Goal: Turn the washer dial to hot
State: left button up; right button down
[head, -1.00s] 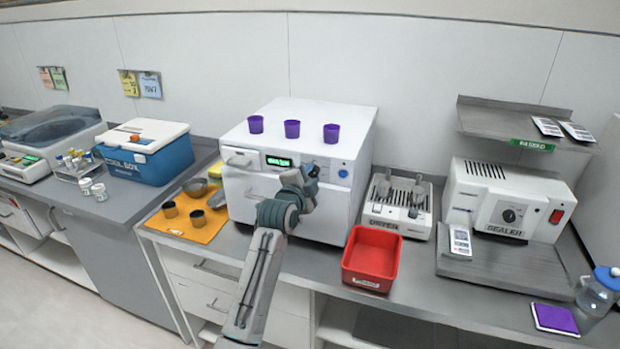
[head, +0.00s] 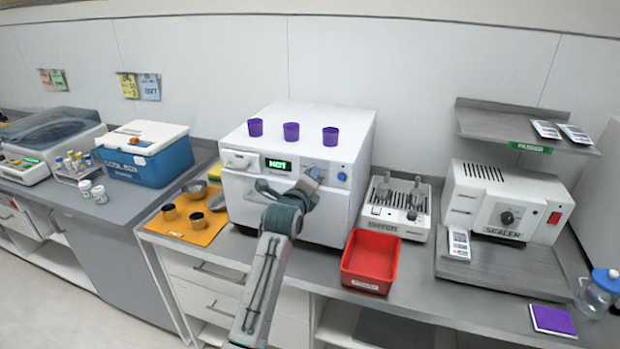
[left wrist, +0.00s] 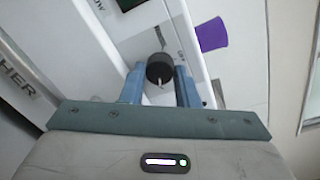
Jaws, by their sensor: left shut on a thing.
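The washer (head: 246,200) is a white box on the counter in the head view. Its green display (head: 279,164) reads what looks like HOT. My left gripper (head: 312,177) is at the washer's front panel, right of the display. In the left wrist view the black dial (left wrist: 159,67), with a pale pointer mark, sits between the blue fingers. The left gripper is shut on the dial. In the head view the gripper hides the dial. My right gripper is not in view.
Purple cups (head: 291,131) stand on top of the washer. A blue button (head: 342,176) is right of the gripper. A red bin (head: 369,282) is at the front right, and an orange mat (head: 201,236) with dark cups is at the left.

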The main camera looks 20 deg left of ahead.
pick_arm(q)
jog(key=shift+m, duration=0.8)
jog(key=shift+f, duration=0.1)
jog(key=o, duration=1)
jog(key=shift+c, duration=0.2)
jog(key=s+b, duration=0.3)
jog(key=s, duration=0.7)
jog(key=shift+s+r, duration=0.35)
jog(key=shift+s, duration=0.05)
